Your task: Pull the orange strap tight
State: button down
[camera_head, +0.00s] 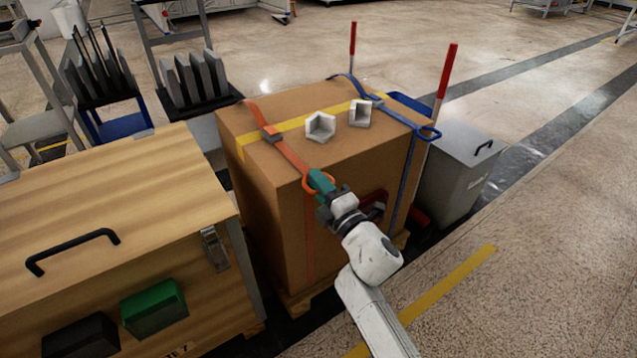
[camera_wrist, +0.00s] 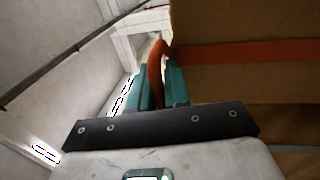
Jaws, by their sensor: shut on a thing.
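An orange strap (camera_head: 287,153) runs over the top of a large cardboard box (camera_head: 263,180) and down its front face. A dark buckle (camera_head: 270,134) sits on the strap on the box top. The strap ends in an orange loop at the top front edge. My gripper (camera_head: 320,182) is at this edge with its teal fingers shut on the orange loop (camera_wrist: 156,62). In the wrist view the loop stands between the two fingers, and the orange strap (camera_wrist: 245,54) crosses the cardboard to the right. The fingers hide part of the loop.
A blue strap (camera_head: 380,98) with a blue loop (camera_head: 430,133) crosses the box's right part. Two pale corner pieces (camera_head: 320,127) lie on top. A wooden crate (camera_head: 100,220) stands left, a grey bin (camera_head: 457,170) right. Red-and-white posts (camera_head: 446,75) rise behind. The floor at right is clear.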

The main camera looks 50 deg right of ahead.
dwell(0.3)
jog(key=r+v, duration=0.1)
jog(key=v, duration=0.7)
jog(key=shift+s+p, duration=0.2)
jog(key=shift+p, duration=0.1)
jog(key=shift+r, duration=0.1)
jog(key=c, duration=1.2)
grip_release()
jog(key=shift+r, duration=0.1)
jog(key=v, duration=1)
jog(key=shift+s+a, duration=0.15)
jog(key=shift+s, duration=0.2)
